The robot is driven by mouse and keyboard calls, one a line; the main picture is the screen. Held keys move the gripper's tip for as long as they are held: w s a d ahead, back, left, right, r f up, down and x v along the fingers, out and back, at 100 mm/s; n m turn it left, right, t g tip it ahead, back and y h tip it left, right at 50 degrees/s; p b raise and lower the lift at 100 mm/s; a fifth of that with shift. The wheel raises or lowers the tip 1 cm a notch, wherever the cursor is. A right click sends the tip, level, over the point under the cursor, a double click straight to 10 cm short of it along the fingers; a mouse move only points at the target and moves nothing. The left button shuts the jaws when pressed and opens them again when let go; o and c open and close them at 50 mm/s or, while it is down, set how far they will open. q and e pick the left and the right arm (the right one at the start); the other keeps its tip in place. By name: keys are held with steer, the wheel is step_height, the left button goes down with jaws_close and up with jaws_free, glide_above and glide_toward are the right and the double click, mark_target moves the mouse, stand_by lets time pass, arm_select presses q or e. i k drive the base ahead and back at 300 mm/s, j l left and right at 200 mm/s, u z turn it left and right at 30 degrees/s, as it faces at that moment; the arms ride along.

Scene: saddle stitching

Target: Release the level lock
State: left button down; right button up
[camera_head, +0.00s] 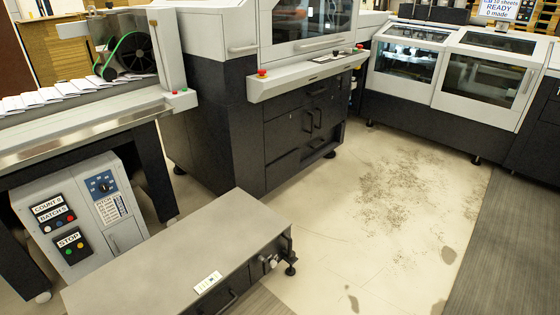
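No part labelled as a level lock can be read in the head view. A low grey cabinet (170,255) stands in the foreground. On its right end are small metal knobs (268,262) and a dark adjustable foot (290,268); I cannot tell whether one of these is the level lock. Neither of my grippers is in view.
A control box (85,215) with a dial and buttons stands at the left, under a conveyor (80,125) carrying paper sheets. A large dark machine (255,130) stands behind. Another machine (450,75) is at the back right. The stained floor (375,215) between is open.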

mark_target(265, 261)
steer(key=i+j+u, duration=0.15)
steer(key=i, duration=0.95)
